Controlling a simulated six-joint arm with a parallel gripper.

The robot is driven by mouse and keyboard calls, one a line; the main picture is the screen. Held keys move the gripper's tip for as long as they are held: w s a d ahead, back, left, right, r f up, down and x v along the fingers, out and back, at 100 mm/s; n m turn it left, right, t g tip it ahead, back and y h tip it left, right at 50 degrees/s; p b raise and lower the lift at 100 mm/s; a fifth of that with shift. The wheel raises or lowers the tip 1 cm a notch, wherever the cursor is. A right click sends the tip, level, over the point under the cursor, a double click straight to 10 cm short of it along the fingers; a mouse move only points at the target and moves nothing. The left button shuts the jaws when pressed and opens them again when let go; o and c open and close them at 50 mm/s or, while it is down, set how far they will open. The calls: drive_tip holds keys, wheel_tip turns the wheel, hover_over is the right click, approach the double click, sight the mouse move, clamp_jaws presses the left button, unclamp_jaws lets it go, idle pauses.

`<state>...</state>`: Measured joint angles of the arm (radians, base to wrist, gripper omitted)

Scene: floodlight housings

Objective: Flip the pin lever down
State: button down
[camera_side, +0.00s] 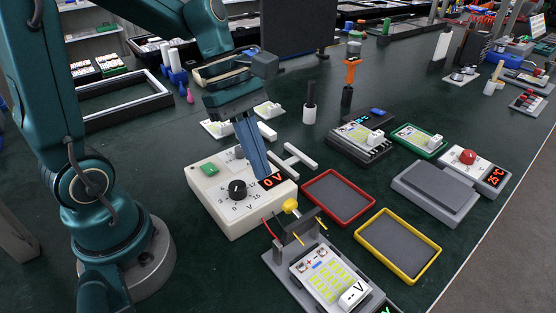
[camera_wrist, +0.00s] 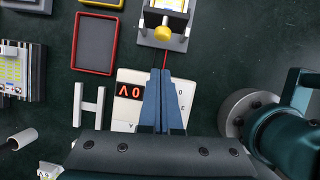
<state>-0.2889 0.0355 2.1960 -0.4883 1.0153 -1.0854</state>
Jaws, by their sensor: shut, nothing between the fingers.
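A yellow knob (camera_side: 290,205) sits on a dark bracket at the back end of a grey fixture (camera_side: 275,262) in the side view. It appears to be the end of the pin lever; the lever's angle is hard to tell. In the wrist view the yellow knob (camera_wrist: 163,34) is ahead of my fingertips, near the top edge. My gripper (camera_side: 264,176) is shut and empty, its blue fingers pointing down over the white power supply box, a little behind the knob and apart from it. The gripper (camera_wrist: 160,73) hides part of the box in the wrist view.
The white power supply (camera_side: 235,215) has a black dial, a green button and a red "0 V" display. A red wire (camera_side: 268,228) runs by the fixture. A red-rimmed tray (camera_side: 369,211) and a yellow-rimmed tray (camera_side: 436,258) lie to the right. A white H-shaped piece (camera_side: 291,160) lies behind.

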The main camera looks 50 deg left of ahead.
sight(296, 211)
drive_tip(key=shift+w+d+f, duration=0.1)
drive_tip(key=shift+d+f, duration=0.2)
drive_tip(key=shift+d, duration=0.35)
drive_tip(key=shift+w+d+f, duration=0.1)
drive_tip(key=shift+d+f, duration=0.2)
drive_tip(key=shift+d, duration=0.3)
drive_tip(key=shift+d+f, duration=0.3)
drive_tip(key=shift+d, duration=0.35)
drive_tip(key=shift+d+r+y, duration=0.3)
drive_tip(key=shift+d+y, duration=0.25)
drive_tip(key=shift+y, duration=0.35)
drive_tip(key=shift+d+r+y, duration=0.2)
drive_tip(key=shift+d+y, duration=0.3)
drive_tip(key=d+y, duration=0.2)
drive_tip(key=y, duration=0.1)
drive_tip(key=shift+d+r, duration=0.25)
drive_tip(key=shift+d, duration=0.15)
drive_tip(key=d, duration=0.2)
drive_tip(key=d+f, duration=0.1)
drive_tip(key=d, duration=0.2)
drive_tip(key=shift+d+f, duration=0.1)
drive_tip(key=shift+f, duration=0.05)
drive_tip(key=shift+r, duration=0.8)
